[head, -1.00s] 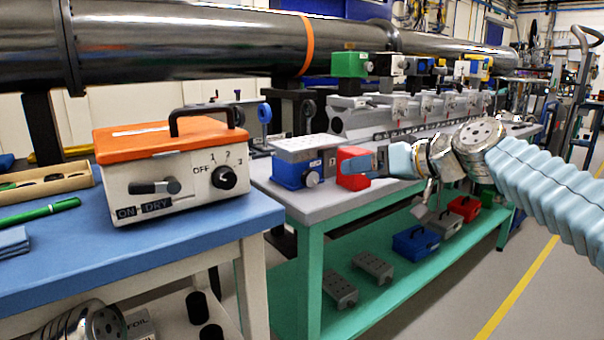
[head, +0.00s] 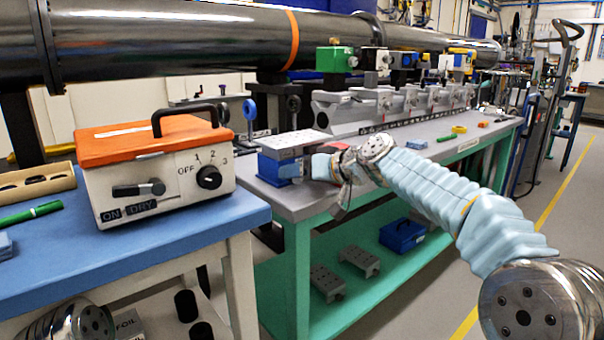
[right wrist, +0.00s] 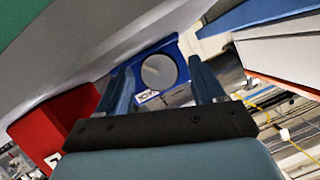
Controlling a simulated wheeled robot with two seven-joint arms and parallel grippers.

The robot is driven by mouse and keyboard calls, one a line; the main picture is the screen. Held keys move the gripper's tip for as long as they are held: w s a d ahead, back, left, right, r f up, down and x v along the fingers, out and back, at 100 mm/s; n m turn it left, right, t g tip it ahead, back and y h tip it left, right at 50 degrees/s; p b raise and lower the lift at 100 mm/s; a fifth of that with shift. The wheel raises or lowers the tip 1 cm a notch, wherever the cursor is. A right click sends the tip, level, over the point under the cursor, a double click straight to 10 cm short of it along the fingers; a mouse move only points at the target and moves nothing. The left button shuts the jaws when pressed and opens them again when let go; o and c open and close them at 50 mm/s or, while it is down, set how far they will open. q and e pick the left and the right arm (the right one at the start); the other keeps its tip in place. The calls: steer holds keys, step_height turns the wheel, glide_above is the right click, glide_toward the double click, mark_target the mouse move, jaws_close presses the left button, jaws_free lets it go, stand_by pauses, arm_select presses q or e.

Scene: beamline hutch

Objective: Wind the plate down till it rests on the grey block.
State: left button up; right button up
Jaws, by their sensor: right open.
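The perforated metal plate (head: 297,138) sits level on top of a blue jack (head: 272,168) near the front left corner of the grey-topped bench. My right gripper (head: 305,168) is at the jack's right side, below the plate's level. In the right wrist view my right gripper (right wrist: 163,88) is open, its fingers apart with nothing clamped. The jack's round grey knob (right wrist: 158,72) appears between the fingertips, a little beyond them; contact cannot be told. I cannot make out the grey block under the plate. My left gripper is out of view.
A red block (right wrist: 52,122) lies close beside my right gripper in the wrist view. An orange-lidded control box (head: 160,175) stands on the blue table to the left. A row of clamps on a rail (head: 390,105) runs behind. A green lower shelf holds several items.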

steer(key=c, duration=1.1)
steer(key=shift+o, duration=0.2)
steer(key=shift+n, duration=0.3)
steer(key=shift+s+a+n+t+h+b, duration=0.1)
steer(key=shift+n+t+h+b, duration=0.3)
steer(key=shift+n+h+b, duration=0.4)
steer(key=shift+a+n+t+h, duration=0.1)
steer(key=shift+n+t+h, duration=0.45)
steer(key=shift+n, duration=0.55)
steer(key=o, duration=1.1)
steer(key=shift+c, duration=0.2)
